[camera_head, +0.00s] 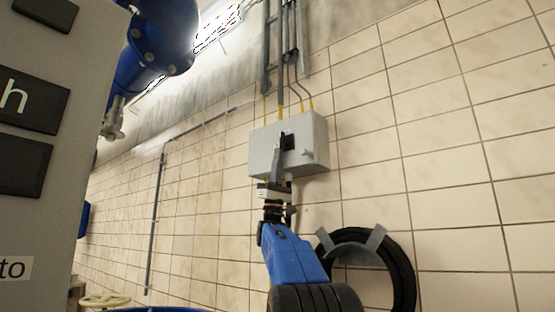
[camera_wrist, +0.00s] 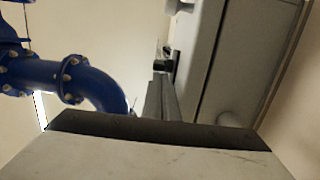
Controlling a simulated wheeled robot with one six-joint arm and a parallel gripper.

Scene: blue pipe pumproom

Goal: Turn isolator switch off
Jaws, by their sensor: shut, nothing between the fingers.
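The isolator switch box (camera_head: 262,150) is a light grey enclosure on the tiled wall, with cables entering its top. Its black switch (camera_head: 289,142) is on the front face, partly hidden by my finger. My gripper (camera_head: 279,147) is shut and empty, with its grey fingers pointing up in front of the box and the tip at the switch. In the wrist view the box (camera_wrist: 226,65) fills the upper right, and my gripper (camera_wrist: 160,95) ends near a small black part, likely the switch (camera_wrist: 165,66). I cannot tell whether they touch, or the switch's position.
A black hose coil (camera_head: 404,270) hangs on a wall bracket below right of the box. A large grey cabinet (camera_head: 45,150) stands close at the left. Blue pipework (camera_head: 160,38) is at upper left and also shows in the wrist view (camera_wrist: 100,85). The wall right of the box is clear.

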